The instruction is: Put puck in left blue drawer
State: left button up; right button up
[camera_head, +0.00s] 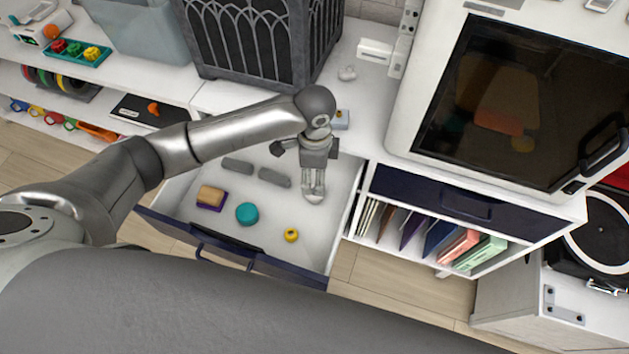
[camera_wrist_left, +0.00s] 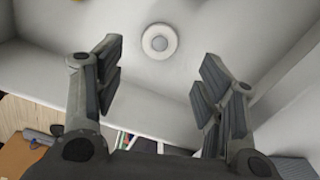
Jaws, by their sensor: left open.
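A white round puck (camera_wrist_left: 159,41) with a grey centre lies on the white drawer floor in the left wrist view, ahead of the fingers. In the head view the puck (camera_head: 314,198) shows just below the gripper tips. The left blue drawer (camera_head: 180,229) is pulled open, with a dark blue front and white inside. My left gripper (camera_head: 313,185) points down into the drawer; in the left wrist view (camera_wrist_left: 160,85) its fingers are apart with nothing between them, and the puck is apart from them. My right gripper is not in view.
The drawer also holds a teal round piece (camera_head: 247,213), a yellow ring (camera_head: 291,235), a wood-and-purple block (camera_head: 211,196) and two grey bars (camera_head: 274,177). A closed blue drawer (camera_head: 468,205) is at right, below a white machine (camera_head: 420,110). A dark basket (camera_head: 255,45) stands behind.

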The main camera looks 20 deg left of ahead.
pick_arm(q)
jog(key=shift+r, duration=2.1)
